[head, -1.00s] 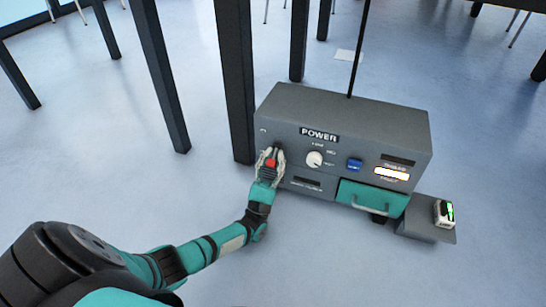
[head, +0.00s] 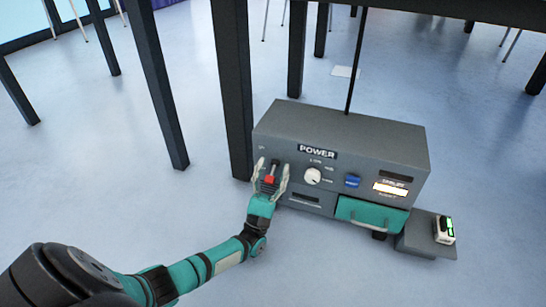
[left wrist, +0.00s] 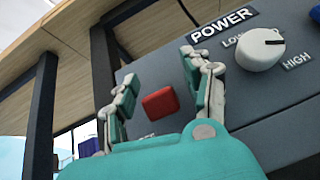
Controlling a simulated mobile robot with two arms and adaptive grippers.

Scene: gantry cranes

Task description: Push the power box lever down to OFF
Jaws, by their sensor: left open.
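The grey power box (head: 360,140) stands on the floor in the head view, with a POWER label on its front. The lever's red tip (head: 269,180) is low on the left of its front. In the left wrist view the red tip (left wrist: 160,103) shows between my fingers. My left gripper (head: 271,172) is open, with one finger on each side of the lever. In the left wrist view the fingers of my left gripper (left wrist: 157,80) stand apart, and I cannot tell whether they touch the box. My right gripper is not in view.
A white knob (head: 313,176), a blue button (head: 352,181) and a teal drawer (head: 370,214) are right of the lever. A small device (head: 444,229) sits on a grey stand at the right. A dark post (head: 233,90) rises close behind the box's left end.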

